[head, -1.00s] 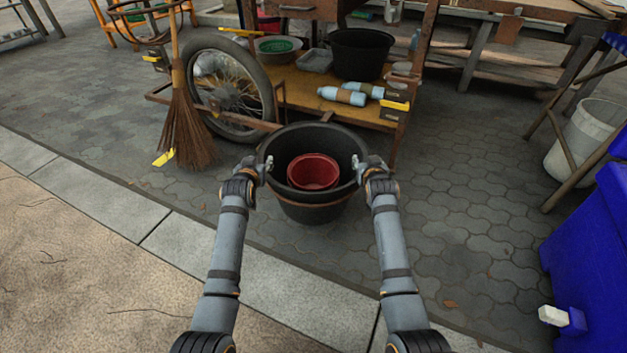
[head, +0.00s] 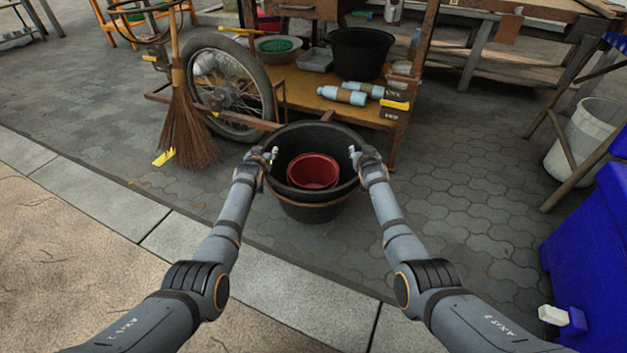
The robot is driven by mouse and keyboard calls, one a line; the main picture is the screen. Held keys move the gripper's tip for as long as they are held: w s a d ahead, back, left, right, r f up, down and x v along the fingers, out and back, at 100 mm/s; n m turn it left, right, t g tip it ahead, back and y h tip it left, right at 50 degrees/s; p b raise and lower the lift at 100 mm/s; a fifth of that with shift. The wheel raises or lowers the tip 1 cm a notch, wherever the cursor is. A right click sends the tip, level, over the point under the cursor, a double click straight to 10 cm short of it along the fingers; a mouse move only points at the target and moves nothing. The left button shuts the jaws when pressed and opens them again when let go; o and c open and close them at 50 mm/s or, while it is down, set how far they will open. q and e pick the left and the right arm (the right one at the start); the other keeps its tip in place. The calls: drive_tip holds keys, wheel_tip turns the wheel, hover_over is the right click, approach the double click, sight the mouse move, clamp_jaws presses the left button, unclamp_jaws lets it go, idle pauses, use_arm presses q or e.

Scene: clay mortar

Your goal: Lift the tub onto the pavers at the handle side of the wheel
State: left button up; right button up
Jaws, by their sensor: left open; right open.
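The black tub (head: 312,212) stands upright on the dark pavers (head: 440,200) in front of the cart, with a red pot (head: 313,170) inside it. The spoked wheel (head: 228,88) is at the cart's left, up and left of the tub. My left gripper (head: 271,155) is open at the tub's left rim. My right gripper (head: 353,153) is open at the right rim. I cannot tell whether the fingers touch the rim.
A straw broom (head: 185,130) leans left of the wheel. The wooden cart shelf (head: 310,90) behind the tub holds blue bottles (head: 342,95) and another black tub (head: 358,52). A blue bin (head: 590,250) stands at the right. Pavers at the left (head: 90,110) are clear.

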use_arm(q)
clamp_jaws()
use_arm(e)
clamp_jaws()
use_arm(q)
drive_tip(key=shift+r, duration=0.15)
use_arm(e)
drive_tip(key=shift+r, duration=0.2)
